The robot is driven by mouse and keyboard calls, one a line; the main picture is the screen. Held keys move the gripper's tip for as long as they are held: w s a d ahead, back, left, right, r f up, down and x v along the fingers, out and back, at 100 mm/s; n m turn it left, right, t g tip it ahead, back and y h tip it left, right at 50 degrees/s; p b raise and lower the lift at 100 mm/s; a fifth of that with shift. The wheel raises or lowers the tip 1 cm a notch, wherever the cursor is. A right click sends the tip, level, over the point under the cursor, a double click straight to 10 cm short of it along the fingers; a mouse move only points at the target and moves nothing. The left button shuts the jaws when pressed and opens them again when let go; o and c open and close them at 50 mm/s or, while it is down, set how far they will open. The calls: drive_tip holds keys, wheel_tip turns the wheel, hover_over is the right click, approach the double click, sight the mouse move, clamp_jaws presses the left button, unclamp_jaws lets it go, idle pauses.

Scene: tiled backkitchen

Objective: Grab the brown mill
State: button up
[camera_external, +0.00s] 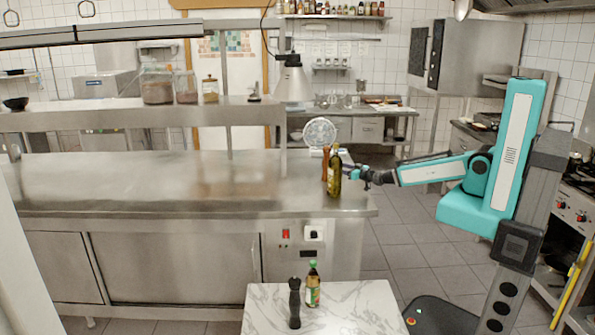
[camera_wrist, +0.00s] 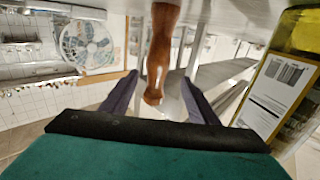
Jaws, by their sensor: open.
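The brown mill (camera_external: 325,163) stands on the steel counter near its right end, partly hidden by an oil bottle (camera_external: 335,175) in front of it. My gripper (camera_external: 352,172) is just right of the bottle in the external view, its fingertips hidden or too small to make out. In the wrist view, which looks upside down, the brown mill (camera_wrist: 162,45) reaches down between the two open fingers of my gripper (camera_wrist: 160,80). A gap shows on both sides, and I cannot tell whether either finger touches it. The bottle (camera_wrist: 285,85) is close on the right there.
The steel counter (camera_external: 130,185) is clear to the left. A black mill (camera_external: 294,302) and a smaller bottle (camera_external: 313,287) stand on a marble table (camera_external: 365,312) in front. A hanging lamp (camera_external: 292,82) and a round fan (camera_external: 319,132) are behind the bottle.

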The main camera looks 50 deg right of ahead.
sight(326, 166)
drive_tip(key=shift+w+f+b, duration=0.1)
drive_tip(key=shift+w+b, duration=0.1)
drive_tip(key=shift+b, duration=0.3)
drive_tip(key=w+b, duration=0.1)
drive_tip(key=b, duration=0.2)
drive_tip(key=shift+w, duration=0.1)
drive_tip(key=w+b, duration=0.1)
drive_tip(key=b, duration=0.2)
drive_tip(key=shift+w, duration=0.15)
drive_tip(key=w+b, duration=0.2)
drive_tip(key=b, duration=0.2)
drive_tip(key=shift+f+b, duration=0.1)
drive_tip(key=shift+b, duration=0.2)
drive_tip(key=shift+w+b, duration=0.4)
drive_tip(key=shift+b, duration=0.75)
drive_tip(key=shift+w+r+p, duration=0.2)
drive_tip(key=shift+w+p, duration=0.3)
drive_tip(key=shift+w, duration=1)
